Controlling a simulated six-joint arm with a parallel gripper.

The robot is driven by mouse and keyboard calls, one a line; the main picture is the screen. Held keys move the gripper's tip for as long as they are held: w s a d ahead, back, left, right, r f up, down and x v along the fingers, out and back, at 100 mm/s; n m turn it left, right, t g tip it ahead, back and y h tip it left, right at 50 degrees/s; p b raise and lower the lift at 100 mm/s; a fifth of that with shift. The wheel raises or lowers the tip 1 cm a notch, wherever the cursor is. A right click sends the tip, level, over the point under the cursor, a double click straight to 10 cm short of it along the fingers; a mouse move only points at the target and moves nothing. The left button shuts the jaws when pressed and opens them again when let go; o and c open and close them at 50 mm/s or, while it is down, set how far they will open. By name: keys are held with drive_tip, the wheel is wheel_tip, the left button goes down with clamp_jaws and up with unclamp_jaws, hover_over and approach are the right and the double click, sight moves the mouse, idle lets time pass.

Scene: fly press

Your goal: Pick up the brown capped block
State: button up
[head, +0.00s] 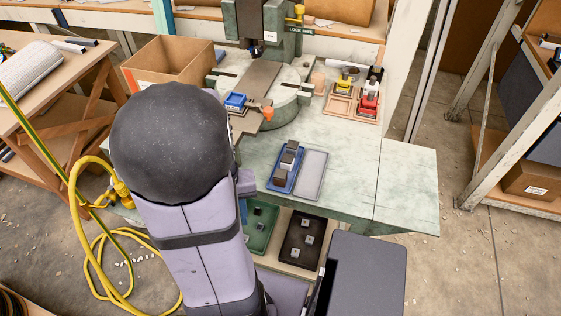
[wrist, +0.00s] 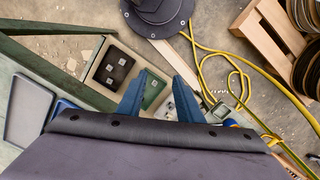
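I cannot make out a brown capped block for certain in either view. A wooden tray (head: 341,106) at the right of the bench holds small blocks with yellow (head: 345,82), black (head: 375,74) and red (head: 369,104) parts. A small tan piece (head: 318,82) stands left of that tray; whether it is a capped block is too small to tell. My gripper (wrist: 159,76) shows in the wrist view with its two blue fingers apart and nothing between them. In the head view my own arm mostly hides it, well away from the wooden tray.
The green press (head: 268,30) stands at the back, with a cardboard box (head: 165,68) to its left. A blue tray (head: 278,181) with grey blocks and an empty grey tray (head: 311,175) lie in front. Green (head: 257,240) and black (head: 298,257) trays sit lower. The bench's right end is clear.

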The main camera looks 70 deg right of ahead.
wheel_tip(320, 180, up, 8)
drive_tip(key=m+p, duration=0.2)
drive_tip(key=p, duration=0.3)
hover_over(280, 175)
drive_tip(key=a, duration=0.4)
drive_tip(key=d+r+n, duration=0.1)
drive_tip(key=n, duration=0.1)
drive_tip(key=d+r+n, duration=0.1)
drive_tip(key=d+n, duration=0.1)
drive_tip(key=d+r+n+h, duration=0.1)
drive_tip(key=n, duration=0.1)
drive_tip(key=shift+d+b, duration=0.3)
drive_tip(key=shift+d+r+n, duration=0.15)
drive_tip(key=shift+r+n, duration=0.2)
drive_tip(key=shift+n, duration=0.65)
drive_tip(key=shift+r+n, duration=0.1)
drive_tip(key=shift+n, duration=1)
drive_tip(key=n, duration=0.1)
drive_tip(key=a+n, duration=0.1)
drive_tip(key=shift+n, duration=1.4)
drive_tip(key=shift+s+f+p, duration=0.1)
drive_tip(key=shift+f+p, duration=0.45)
drive_tip(key=shift+f, duration=3.15)
drive_tip(key=shift+c, duration=0.4)
